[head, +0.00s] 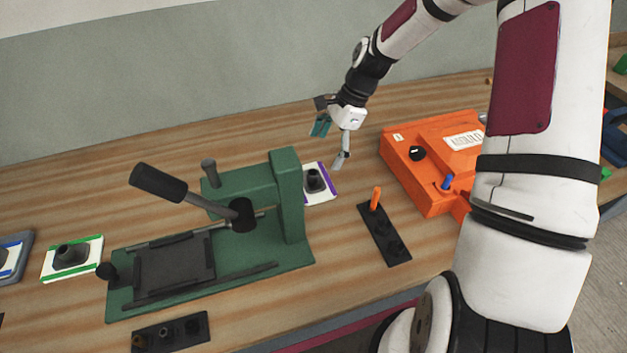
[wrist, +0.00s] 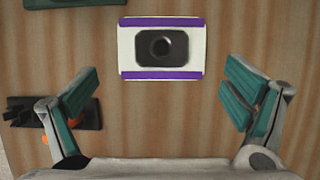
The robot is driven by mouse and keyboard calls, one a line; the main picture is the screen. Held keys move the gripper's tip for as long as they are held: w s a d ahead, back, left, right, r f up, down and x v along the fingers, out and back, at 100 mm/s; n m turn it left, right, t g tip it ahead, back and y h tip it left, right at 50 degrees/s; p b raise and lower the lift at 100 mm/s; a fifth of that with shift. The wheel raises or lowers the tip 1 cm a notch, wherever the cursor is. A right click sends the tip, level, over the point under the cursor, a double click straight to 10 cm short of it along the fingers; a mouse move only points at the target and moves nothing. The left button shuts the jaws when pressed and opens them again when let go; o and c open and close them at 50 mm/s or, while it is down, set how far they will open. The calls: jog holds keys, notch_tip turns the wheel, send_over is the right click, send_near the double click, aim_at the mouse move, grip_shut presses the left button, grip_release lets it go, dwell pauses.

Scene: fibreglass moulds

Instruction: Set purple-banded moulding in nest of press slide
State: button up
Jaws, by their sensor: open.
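The purple-banded moulding (head: 314,181) is a dark block with a raised round boss on a white plate with purple edges. It lies on the bench just right of the green press (head: 287,196), which partly hides it in the head view. In the wrist view the moulding (wrist: 161,47) is at top centre, ahead of the fingers. My gripper (head: 331,142) is open and empty above the bench, behind and right of the moulding; its spread fingers (wrist: 165,105) also show in the wrist view. The press slide with its dark nest (head: 175,268) is pulled out to the left and looks empty.
A green-banded moulding (head: 72,257) and a blue-edged one (head: 12,258) lie left of the press. A black holder with an orange peg (head: 385,235) stands right. An orange machine (head: 432,160) stands further right. Another black holder (head: 171,333) is in front. The press lever (head: 160,183) sticks up leftward.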

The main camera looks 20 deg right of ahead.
aim_at(313, 173)
jog(key=p+x, duration=0.1)
jog(key=x, duration=0.8)
jog(key=shift+w, duration=0.15)
jog(key=shift+c, duration=0.3)
